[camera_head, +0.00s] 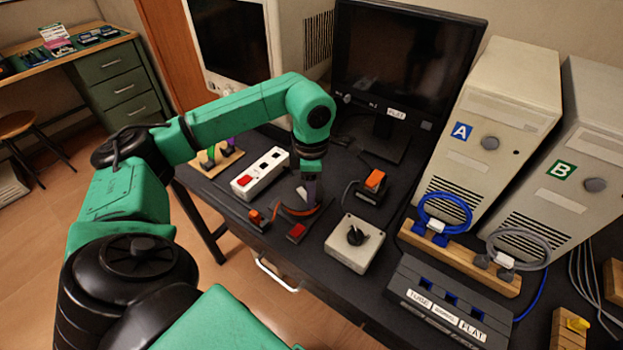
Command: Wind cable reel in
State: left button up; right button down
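My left arm reaches in from the left and its gripper (309,200) points down at the front of the black table. Its fingers are small and dark here, and I cannot tell whether they are open or shut. Right at the fingers is a low dark item with an orange-red curved strip (296,212), which may be the cable reel. The gripper hides part of it, so I cannot tell whether they touch. An orange block (255,216) lies at its left and a red-topped block (297,230) in front. My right gripper is not in view.
A white power strip (260,173) lies left of the gripper. A grey box with a black knob (345,254) and an orange-topped device (373,182) are to the right. A wooden rack (470,262) holds blue and grey coiled cables. A monitor (404,60) and two computer towers stand behind.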

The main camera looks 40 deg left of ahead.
dwell(0.3)
pick_arm(q)
notch_tip(320, 180, up, 7)
notch_tip(320, 180, up, 8)
jog(key=p, duration=0.2)
jog(key=shift+f+p, duration=0.25)
jog(key=shift+p, duration=0.1)
